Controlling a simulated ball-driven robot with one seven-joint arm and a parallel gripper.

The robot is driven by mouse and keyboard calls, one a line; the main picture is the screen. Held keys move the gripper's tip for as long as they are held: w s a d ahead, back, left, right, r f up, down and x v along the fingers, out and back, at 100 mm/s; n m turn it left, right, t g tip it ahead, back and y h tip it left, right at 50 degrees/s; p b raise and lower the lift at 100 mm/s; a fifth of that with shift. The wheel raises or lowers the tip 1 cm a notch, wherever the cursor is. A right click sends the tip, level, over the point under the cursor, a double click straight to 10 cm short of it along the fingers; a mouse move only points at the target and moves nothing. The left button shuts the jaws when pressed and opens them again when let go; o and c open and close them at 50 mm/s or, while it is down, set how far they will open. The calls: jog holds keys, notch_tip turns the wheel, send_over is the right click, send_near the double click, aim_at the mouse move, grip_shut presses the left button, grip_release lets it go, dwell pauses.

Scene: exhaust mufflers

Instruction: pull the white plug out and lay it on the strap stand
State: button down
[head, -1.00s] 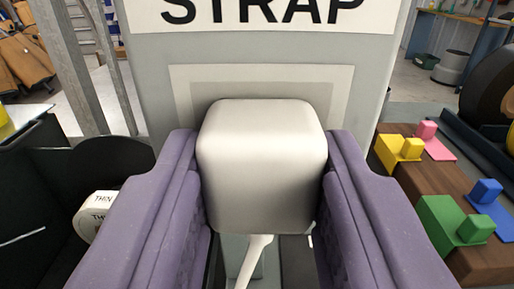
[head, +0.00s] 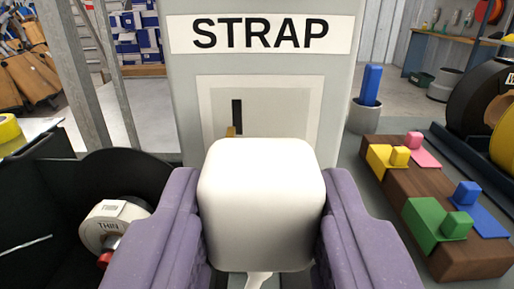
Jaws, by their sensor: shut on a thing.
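The white plug (head: 262,205) is a rounded white block in the lower middle of the head view. My gripper (head: 262,215) has its purple fingers shut on the plug from left and right. A white cord or stem shows below the plug. The strap stand (head: 191,110) is the grey upright block behind it, with a white STRAP label (head: 260,35) on top. A pale square frame (head: 312,100) on its face holds a panel with a dark vertical slot (head: 237,116). The plug stands in front of the frame's lower part and hides it.
At right, a wooden block (head: 460,260) carries yellow, pink, green and blue pieces. A grey cup with a blue stick (head: 371,85) stands behind it. At left are a black bin (head: 60,185) and a roll marked THIN (head: 105,226). Dark wheels stand at far right.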

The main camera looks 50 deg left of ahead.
jog(key=shift+v, duration=1.1)
